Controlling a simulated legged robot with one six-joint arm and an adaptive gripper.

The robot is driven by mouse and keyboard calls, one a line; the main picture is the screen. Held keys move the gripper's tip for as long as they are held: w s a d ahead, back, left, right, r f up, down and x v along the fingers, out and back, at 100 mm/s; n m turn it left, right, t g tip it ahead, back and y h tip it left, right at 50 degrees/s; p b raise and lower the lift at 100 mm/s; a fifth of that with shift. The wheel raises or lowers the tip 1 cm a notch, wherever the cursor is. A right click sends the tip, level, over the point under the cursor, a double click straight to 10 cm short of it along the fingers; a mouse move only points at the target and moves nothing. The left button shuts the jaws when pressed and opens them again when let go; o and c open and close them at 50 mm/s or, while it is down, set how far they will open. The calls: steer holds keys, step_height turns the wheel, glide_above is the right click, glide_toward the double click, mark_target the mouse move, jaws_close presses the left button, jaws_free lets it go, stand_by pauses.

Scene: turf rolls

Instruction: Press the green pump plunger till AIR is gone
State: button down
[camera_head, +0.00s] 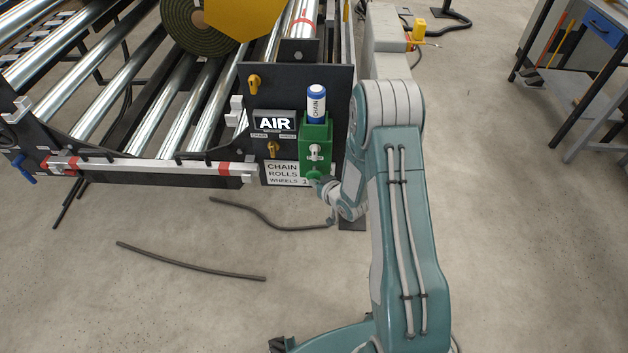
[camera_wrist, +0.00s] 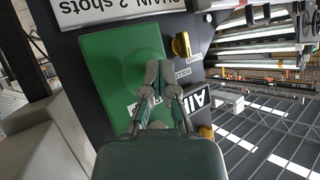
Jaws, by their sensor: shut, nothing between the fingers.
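The green pump (camera_head: 316,136) is mounted on a dark panel, with a round green plunger (camera_head: 314,172) low on its front. The AIR sign (camera_head: 275,123) shows white letters on black, left of the pump. My gripper (camera_head: 321,182) is at the plunger in the head view, partly hidden by my wrist. In the wrist view my gripper (camera_wrist: 158,68) is shut and empty, its fingertips in front of the green pump face (camera_wrist: 105,62). I cannot tell whether they touch the plunger or how far it is pressed in.
A white and blue CHAIN bottle (camera_head: 316,104) stands on the pump. Yellow valve handles (camera_head: 254,82) and a CHAIN ROLLS WHEELS label (camera_head: 284,173) are on the panel. The roller conveyor (camera_head: 150,100) with a turf roll (camera_head: 197,30) is left. Hoses (camera_head: 190,262) lie on the floor.

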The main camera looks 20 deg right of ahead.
steer(key=shift+w+d+r, duration=0.1)
steer(key=shift+w+d, duration=0.1)
steer(key=shift+w, duration=0.5)
stand_by(0.8)
steer(key=shift+s+a, duration=0.3)
steer(key=shift+s, duration=0.55)
steer(key=shift+s+a, duration=0.25)
steer(key=shift+s, duration=0.55)
steer(key=s, duration=0.1)
steer(key=s+a, duration=0.1)
steer(key=s, duration=0.2)
steer(key=shift+s+a, duration=0.25)
steer(key=shift+s, duration=0.15)
